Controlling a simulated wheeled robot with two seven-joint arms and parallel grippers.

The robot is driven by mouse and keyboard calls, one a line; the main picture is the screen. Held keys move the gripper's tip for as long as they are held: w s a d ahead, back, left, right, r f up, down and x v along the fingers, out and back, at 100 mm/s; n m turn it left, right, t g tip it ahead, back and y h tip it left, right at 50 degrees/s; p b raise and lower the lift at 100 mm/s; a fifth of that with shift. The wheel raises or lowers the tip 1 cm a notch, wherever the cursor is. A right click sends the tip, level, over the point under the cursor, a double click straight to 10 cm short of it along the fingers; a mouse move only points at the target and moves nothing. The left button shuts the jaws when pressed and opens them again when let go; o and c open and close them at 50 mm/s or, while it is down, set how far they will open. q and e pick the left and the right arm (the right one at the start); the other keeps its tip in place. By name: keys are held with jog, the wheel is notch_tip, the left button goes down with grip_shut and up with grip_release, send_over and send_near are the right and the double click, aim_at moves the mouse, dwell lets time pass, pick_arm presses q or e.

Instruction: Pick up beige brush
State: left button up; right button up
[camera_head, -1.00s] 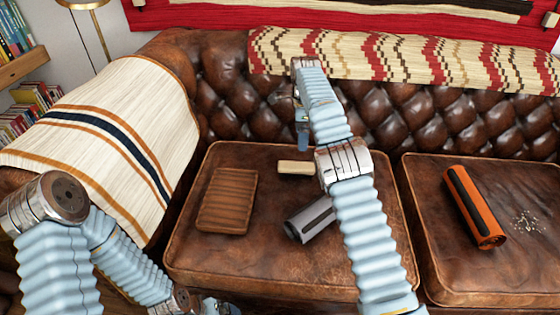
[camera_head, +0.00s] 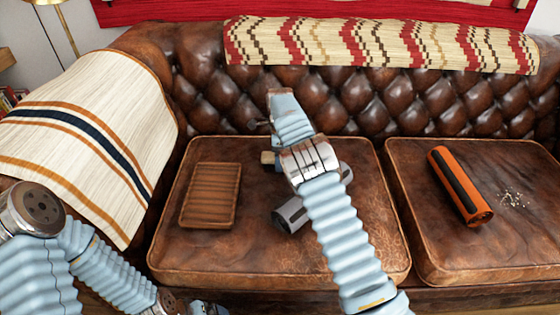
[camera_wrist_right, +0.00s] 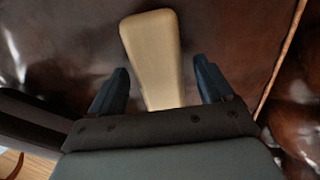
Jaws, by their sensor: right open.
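The beige brush (camera_head: 268,158) lies on the middle leather seat cushion near the backrest, mostly hidden behind my right arm. In the right wrist view the brush (camera_wrist_right: 152,48) shows as a long beige shape with rounded corners, running up the picture. My right gripper (camera_wrist_right: 160,78) is open, one dark blue finger on each side of the brush's near end, with gaps visible on both sides. In the head view the right gripper is mostly hidden by its arm. Only a small part of my left gripper (camera_head: 206,307) seems to show at the bottom edge; its fingers are unclear.
A brown ribbed tray (camera_head: 211,195) lies left of the brush on the same cushion. A grey cylinder (camera_head: 291,215) lies in front, partly under my right arm. An orange and black cylinder (camera_head: 460,186) and small crumbs (camera_head: 513,198) are on the right cushion.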

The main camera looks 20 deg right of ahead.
jog(key=shift+f, duration=0.25)
jog(key=c, duration=1.1)
jog(key=shift+r, duration=0.1)
jog(key=shift+r, duration=0.65)
jog(key=s+d+r+b, duration=0.1)
jog(key=s+r, duration=1)
jog(key=s, duration=0.3)
jog(key=shift+r+b, duration=0.3)
jog(key=shift+d, duration=0.1)
